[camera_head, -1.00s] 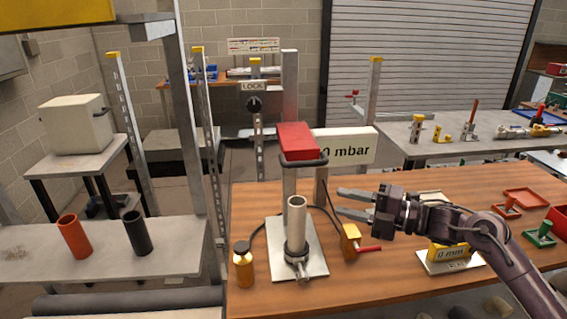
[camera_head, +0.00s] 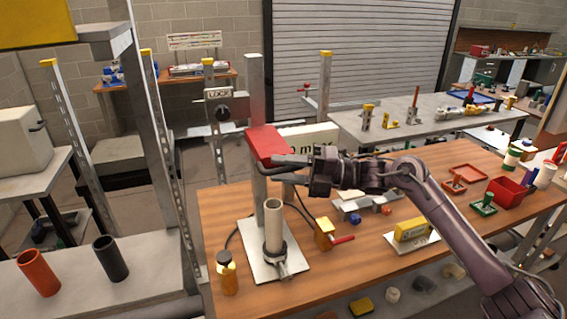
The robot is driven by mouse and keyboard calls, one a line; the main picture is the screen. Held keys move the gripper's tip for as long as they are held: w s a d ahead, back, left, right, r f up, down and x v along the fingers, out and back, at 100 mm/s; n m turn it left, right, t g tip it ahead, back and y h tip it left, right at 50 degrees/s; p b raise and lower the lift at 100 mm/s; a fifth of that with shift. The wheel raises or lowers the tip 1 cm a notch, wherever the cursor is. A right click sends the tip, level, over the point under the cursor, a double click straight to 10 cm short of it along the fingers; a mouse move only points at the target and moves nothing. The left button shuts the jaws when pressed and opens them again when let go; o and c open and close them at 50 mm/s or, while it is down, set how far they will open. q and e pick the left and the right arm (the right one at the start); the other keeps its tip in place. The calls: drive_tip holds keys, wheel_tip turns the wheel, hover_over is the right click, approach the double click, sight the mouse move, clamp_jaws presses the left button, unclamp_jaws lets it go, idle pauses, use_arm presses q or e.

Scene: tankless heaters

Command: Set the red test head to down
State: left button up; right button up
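The red test head (camera_head: 267,142) is a red block on a grey upright post, with a dark handle (camera_head: 264,171) along its front lower edge. It sits raised above an upright grey tube (camera_head: 273,222) on a metal base plate (camera_head: 252,262). My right gripper (camera_head: 284,168) reaches in from the right at the handle. Its fingers look apart, one above and one below the handle's right part; contact is not clear. My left gripper is not in view.
A brass bottle (camera_head: 227,276) stands left of the plate. A yellow valve (camera_head: 324,234) with a red lever lies right of it. Red trays and a green-handled tool lie at the right.

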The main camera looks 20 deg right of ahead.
drive_tip(key=shift+c, duration=1.1)
drive_tip(key=c, duration=0.5)
clamp_jaws()
drive_tip(key=shift+f, duration=0.1)
